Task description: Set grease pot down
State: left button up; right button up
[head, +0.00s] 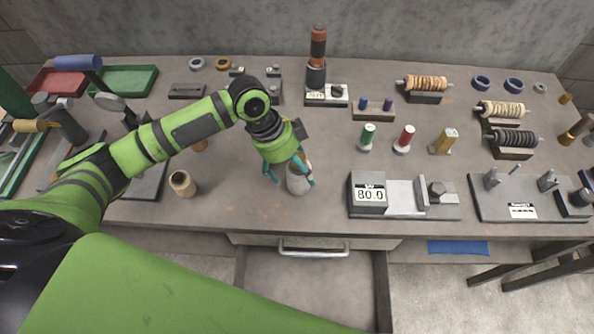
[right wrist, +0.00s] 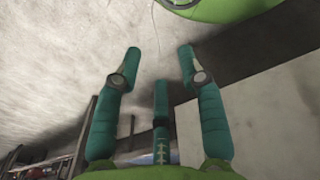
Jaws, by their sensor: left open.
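A pale grey pot (head: 297,184), which I take to be the grease pot, stands upright near the front edge of the workbench (head: 240,213). My left gripper (head: 291,180) comes down over it from above, with its teal fingers open on either side of the pot. The gripper hides the pot's upper part, and I cannot tell whether a finger touches it. My right gripper (right wrist: 158,85) shows only in the right wrist view, with its teal fingers spread and nothing between them.
A tan cup (head: 183,184) stands left of the pot. An open drawer (head: 313,290) is below the front edge. Bare bench lies around the pot.

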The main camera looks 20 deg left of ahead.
pick_arm(q)
jog(key=b+v, duration=0.1)
jog(key=v, duration=0.9)
jog(key=shift+r+b, duration=0.2)
jog(key=shift+b, duration=0.1)
jog(key=shift+a, duration=0.1)
